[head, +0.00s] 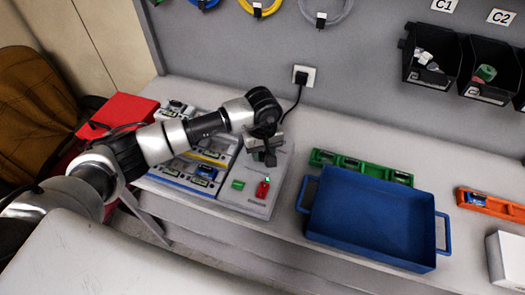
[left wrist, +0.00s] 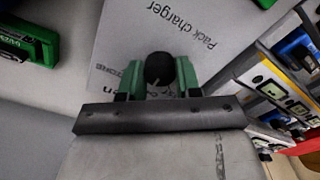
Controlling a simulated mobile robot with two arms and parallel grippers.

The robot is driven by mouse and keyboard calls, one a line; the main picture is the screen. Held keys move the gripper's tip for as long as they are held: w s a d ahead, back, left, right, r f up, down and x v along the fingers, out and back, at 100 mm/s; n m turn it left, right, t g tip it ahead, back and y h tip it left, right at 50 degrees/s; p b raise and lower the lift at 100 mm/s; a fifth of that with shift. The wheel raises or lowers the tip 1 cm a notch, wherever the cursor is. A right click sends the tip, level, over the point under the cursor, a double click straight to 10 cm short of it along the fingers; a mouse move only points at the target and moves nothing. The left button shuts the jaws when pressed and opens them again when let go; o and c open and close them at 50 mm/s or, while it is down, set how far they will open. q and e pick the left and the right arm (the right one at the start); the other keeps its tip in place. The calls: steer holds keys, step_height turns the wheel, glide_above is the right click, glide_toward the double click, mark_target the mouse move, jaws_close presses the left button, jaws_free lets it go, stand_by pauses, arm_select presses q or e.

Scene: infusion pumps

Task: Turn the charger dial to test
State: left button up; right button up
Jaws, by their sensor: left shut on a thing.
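The pack charger (head: 283,180) is a light grey box on the bench in the head view. It also shows in the left wrist view with its "Pack charger" lettering (left wrist: 180,22). The round black dial (left wrist: 159,68) is on its face. My left gripper (head: 268,157) is at the charger's upper part, with its green-tipped fingers (left wrist: 159,76) shut on the dial from both sides. A pale pointer mark shows near the dial's lower edge. Position lettering beside it is partly hidden by a finger, so the setting cannot be read. The dial is hidden in the head view.
A black cable runs to the wall socket (head: 304,75).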

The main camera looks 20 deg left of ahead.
arm_select(q)
steer(key=shift+f+n+b, duration=0.15)
steer(key=shift+n+b, duration=0.65)
steer(key=shift+b, duration=0.15)
steer(key=n+b, duration=0.2)
steer(key=shift+n, duration=0.3)
steer(key=n+b, duration=0.3)
steer(key=shift+n+b, duration=0.35)
steer(key=shift+n, duration=0.25)
steer(key=shift+r, duration=0.2)
steer(key=o, duration=0.9)
